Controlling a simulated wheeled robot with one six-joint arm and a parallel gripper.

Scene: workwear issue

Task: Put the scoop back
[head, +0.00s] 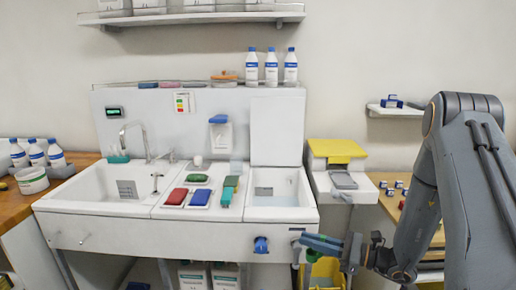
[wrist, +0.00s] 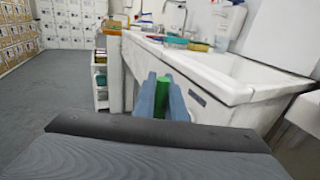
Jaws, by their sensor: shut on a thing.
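My gripper (head: 308,241) is in front of the sink unit's right corner, below the rim. In the wrist view its two blue-grey fingers (wrist: 162,95) are shut on a green handle (wrist: 163,100), which I take to be the scoop's. A little green (head: 296,252) also shows beside the fingers in the head view. The rest of the held thing is hidden by the fingers and wrist. A bin with a yellow lid (head: 337,149) stands right of the sink, with a grey piece (head: 343,180) at its front.
The white double sink (head: 110,210) holds coloured pads between its basins. A blue fitting (head: 261,245) sticks out of its front. A yellow bucket (head: 326,274) is beneath my gripper. A small wall shelf (head: 395,112) is at right. Open floor (wrist: 70,75) lies left in the wrist view.

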